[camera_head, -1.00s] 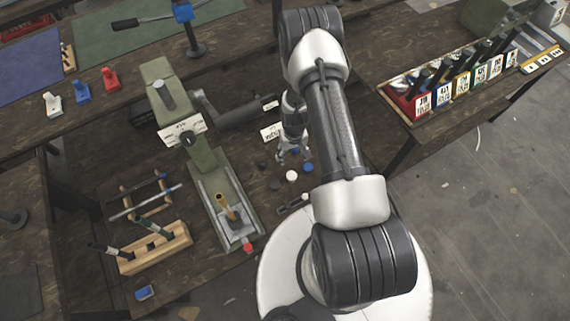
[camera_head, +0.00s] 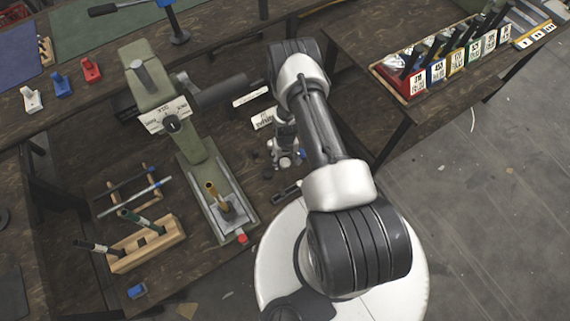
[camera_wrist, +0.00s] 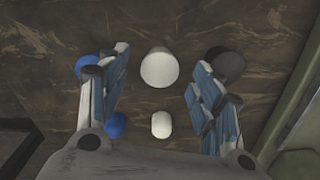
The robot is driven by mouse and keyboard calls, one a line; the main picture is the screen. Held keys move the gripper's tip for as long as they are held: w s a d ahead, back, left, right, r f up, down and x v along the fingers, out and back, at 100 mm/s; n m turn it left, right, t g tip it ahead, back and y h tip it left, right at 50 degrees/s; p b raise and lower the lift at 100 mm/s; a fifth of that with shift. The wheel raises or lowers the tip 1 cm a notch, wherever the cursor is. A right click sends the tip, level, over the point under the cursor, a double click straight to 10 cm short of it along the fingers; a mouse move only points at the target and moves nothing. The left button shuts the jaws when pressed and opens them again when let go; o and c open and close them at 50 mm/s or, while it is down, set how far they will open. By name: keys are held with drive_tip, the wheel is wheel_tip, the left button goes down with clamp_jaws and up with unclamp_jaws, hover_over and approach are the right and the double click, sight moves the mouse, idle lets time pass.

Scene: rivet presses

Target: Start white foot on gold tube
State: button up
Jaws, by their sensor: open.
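The gold tube (camera_head: 213,190) stands slightly tilted in a grey block on the bed of the green press (camera_head: 152,92). My gripper (camera_head: 284,160) is low over the table to the right of the press. In the wrist view my gripper (camera_wrist: 160,98) is open, with blue-padded fingers left and right. A larger white round piece (camera_wrist: 159,68) and a smaller white piece (camera_wrist: 161,125) lie between the fingers, apart from them. Either could be the white foot; I cannot tell which. In the head view my gripper hides them.
Blue pieces (camera_wrist: 114,125) lie by the left finger and a dark round piece (camera_wrist: 225,62) by the right. A wooden rack (camera_head: 147,245) and a red button (camera_head: 242,238) are in front. Labelled bins (camera_head: 437,70) stand on the right table.

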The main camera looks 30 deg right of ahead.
sight(285, 163)
wheel_tip(285, 163, down, 3)
drive_tip(key=shift+f+b, duration=0.15)
drive_tip(key=shift+b, duration=0.3)
drive_tip(key=c, duration=1)
